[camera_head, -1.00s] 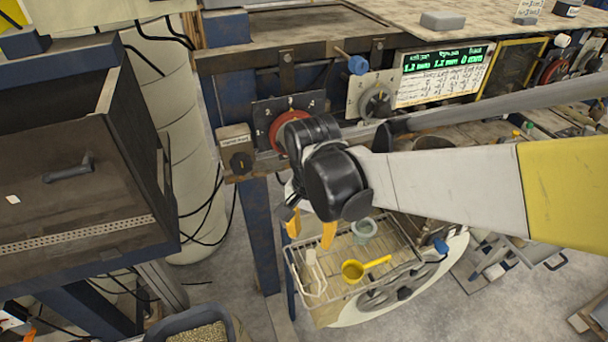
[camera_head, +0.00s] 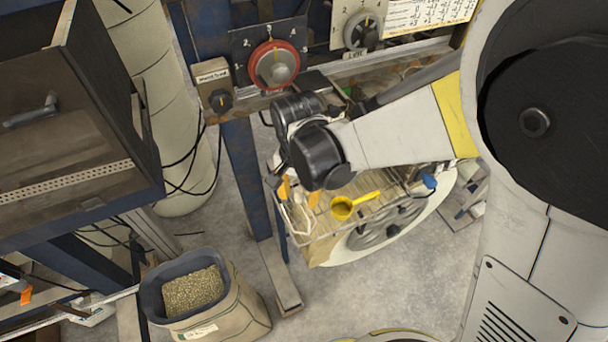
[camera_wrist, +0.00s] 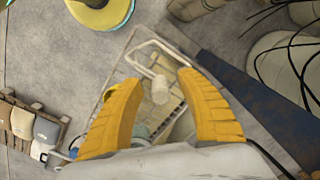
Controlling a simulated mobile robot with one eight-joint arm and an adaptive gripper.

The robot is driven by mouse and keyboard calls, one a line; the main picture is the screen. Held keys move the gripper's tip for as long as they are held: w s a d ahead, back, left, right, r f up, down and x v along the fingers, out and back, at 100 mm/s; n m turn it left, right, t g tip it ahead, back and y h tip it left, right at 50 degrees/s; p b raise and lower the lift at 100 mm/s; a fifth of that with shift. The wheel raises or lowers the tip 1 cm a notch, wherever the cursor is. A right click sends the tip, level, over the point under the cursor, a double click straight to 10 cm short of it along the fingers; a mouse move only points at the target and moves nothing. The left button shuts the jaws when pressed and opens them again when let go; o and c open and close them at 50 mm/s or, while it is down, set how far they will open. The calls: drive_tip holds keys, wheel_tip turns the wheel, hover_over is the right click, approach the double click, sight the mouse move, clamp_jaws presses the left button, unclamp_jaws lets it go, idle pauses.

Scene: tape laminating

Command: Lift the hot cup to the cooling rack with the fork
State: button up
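My gripper (camera_wrist: 157,84) is open, with its orange fingers on either side of the fork's pale cylindrical handle (camera_wrist: 160,90). I cannot tell whether the fingers touch it. The white fork (camera_wrist: 138,45) lies in a wire rack (camera_wrist: 182,42), its bent prongs pointing away from my gripper. In the head view my gripper (camera_head: 298,193) is over the left part of the rack (camera_head: 320,238), and the fork is partly hidden. A grey-green cup (camera_wrist: 140,131) shows between the finger bases in the wrist view. My arm hides it in the head view. Which surface is the cooling rack is unclear.
A yellow ladle (camera_head: 343,208) lies in the rack. A blue upright (camera_head: 246,180) stands close left of it. A bin of granules (camera_head: 195,292) is on the floor at lower left. Above are a panel with a red dial (camera_head: 273,65) and a small knob box (camera_head: 214,86).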

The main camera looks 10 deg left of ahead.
clamp_jaws()
drive_tip(key=shift+r, duration=0.1)
